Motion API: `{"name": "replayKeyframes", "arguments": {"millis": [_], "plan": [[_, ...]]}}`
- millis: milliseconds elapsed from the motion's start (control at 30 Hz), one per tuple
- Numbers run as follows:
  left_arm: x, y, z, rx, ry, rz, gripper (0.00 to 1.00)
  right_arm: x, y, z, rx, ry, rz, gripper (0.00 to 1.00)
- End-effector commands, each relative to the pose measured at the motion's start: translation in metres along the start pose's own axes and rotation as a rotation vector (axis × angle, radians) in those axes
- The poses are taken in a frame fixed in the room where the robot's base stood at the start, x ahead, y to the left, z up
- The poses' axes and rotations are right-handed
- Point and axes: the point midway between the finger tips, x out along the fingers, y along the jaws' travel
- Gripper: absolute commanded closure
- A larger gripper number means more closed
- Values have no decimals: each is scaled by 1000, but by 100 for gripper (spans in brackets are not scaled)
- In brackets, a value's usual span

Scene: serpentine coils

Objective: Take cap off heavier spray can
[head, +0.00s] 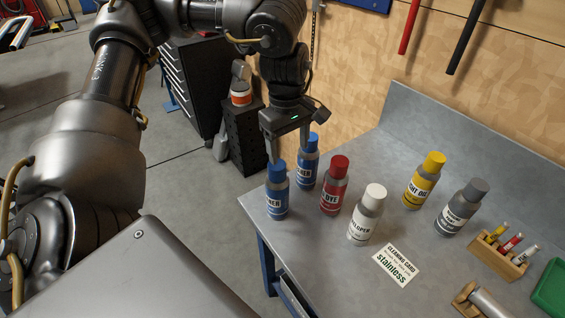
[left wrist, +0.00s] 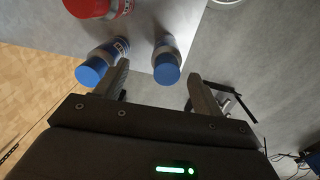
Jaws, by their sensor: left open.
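Two blue-capped spray cans stand upright at the left end of the grey bench: a front one (head: 277,196) and one behind it (head: 307,172). My left gripper (head: 289,150) points down at these cans, its jaws open and empty. In the left wrist view, one blue cap (left wrist: 167,73) lies between the lines of the open fingers (left wrist: 162,88), and another blue cap (left wrist: 91,72) lies outside the left finger. I cannot tell whether a finger touches either can. Both cans wear their caps. My right gripper is out of view.
Red (head: 334,190), white (head: 366,218), yellow (head: 424,182) and grey-capped (head: 460,210) cans stand nearby on the bench (head: 400,135). A card reading "stainless" (head: 396,265) lies in front. A wooden rack (head: 500,255) holds small tubes at right. The bench's left edge is close to the blue cans.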

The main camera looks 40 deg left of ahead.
Motion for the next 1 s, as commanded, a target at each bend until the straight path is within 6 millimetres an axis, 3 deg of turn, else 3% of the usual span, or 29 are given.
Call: {"name": "replayKeyframes", "arguments": {"millis": [100, 300, 700, 1000], "plan": [[-18, -14, -20, 1, 26, -27, 31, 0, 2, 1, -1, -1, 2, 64], [-25, -23, -30, 1, 34, -44, 31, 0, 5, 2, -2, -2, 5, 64], [23, -24, -30, 2, 32, -45, 31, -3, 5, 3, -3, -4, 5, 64], [33, -23, -30, 4, 33, -42, 31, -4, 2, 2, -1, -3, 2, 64]]}}
